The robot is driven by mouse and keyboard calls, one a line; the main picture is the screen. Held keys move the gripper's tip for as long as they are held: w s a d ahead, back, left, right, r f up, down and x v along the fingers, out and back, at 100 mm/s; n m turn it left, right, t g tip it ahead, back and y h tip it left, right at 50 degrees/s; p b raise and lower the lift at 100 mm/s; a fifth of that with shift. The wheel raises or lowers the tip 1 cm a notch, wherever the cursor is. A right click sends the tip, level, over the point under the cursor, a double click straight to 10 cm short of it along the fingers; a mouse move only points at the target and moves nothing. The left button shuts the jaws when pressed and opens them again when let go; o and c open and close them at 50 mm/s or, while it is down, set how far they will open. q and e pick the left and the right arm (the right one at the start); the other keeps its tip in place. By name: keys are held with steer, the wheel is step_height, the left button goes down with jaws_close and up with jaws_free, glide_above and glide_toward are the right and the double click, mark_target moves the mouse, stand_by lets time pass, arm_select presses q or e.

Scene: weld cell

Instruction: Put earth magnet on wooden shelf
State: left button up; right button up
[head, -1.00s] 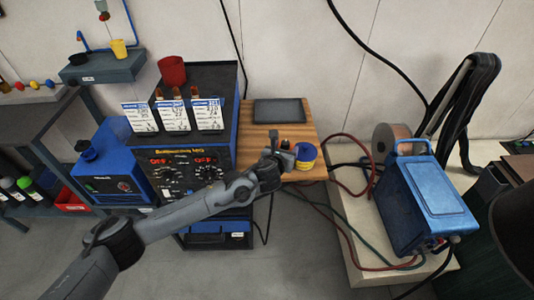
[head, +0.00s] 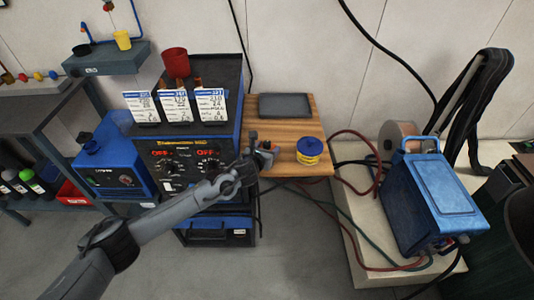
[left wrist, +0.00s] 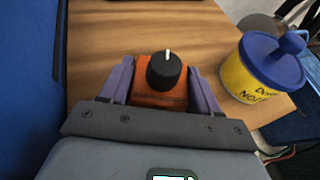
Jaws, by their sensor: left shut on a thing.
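The earth magnet, an orange block (left wrist: 160,98) with a black knob and white mark on top, is between the fingers of my left gripper (left wrist: 160,92). My left gripper (head: 264,149) is shut on it at the left front part of the wooden shelf (head: 291,168). The magnet shows small and partly hidden in the head view. I cannot tell whether its underside touches the wood. My right gripper is not in view.
A yellow tin with a blue lid (head: 309,151) stands on the shelf right of my gripper. A dark grey tray (head: 285,106) lies at the shelf's back. The blue welding machine (head: 190,160) borders the shelf on the left. Bare wood shows between them.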

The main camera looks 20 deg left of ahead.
arm_select(q)
steer(key=shift+f, duration=0.45)
steer(key=shift+f, duration=0.15)
steer(key=o, duration=1.2)
steer(key=shift+f, duration=0.15)
steer(key=o, duration=0.4)
